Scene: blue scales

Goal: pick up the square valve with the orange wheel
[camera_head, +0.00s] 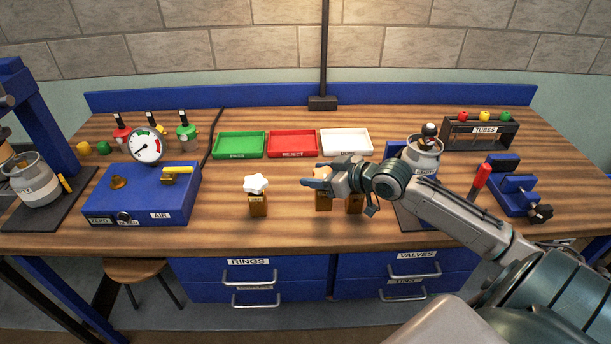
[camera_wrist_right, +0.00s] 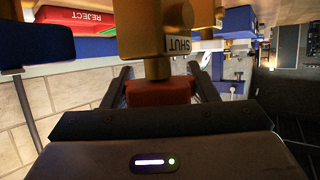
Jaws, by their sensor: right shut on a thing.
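The square valve with the orange wheel has a brass body (camera_head: 323,202) in the head view, below my right gripper (camera_head: 315,181). A bit of its orange wheel (camera_head: 320,171) shows behind the gripper. In the right wrist view the orange wheel (camera_wrist_right: 158,92) sits between the fingers of my right gripper (camera_wrist_right: 160,88), with the brass body (camera_wrist_right: 150,30) and a "SHUT" tag beyond. The gripper is shut on the wheel. I cannot tell whether the valve touches the table. My left gripper is not in view.
A white-wheeled valve (camera_head: 257,204) stands to the left. Another brass body (camera_head: 354,205) is close on the right, its top hidden by my gripper. Green (camera_head: 240,157), red (camera_head: 293,156) and white (camera_head: 345,154) trays lie behind. A blue air box (camera_head: 140,205) stands at left.

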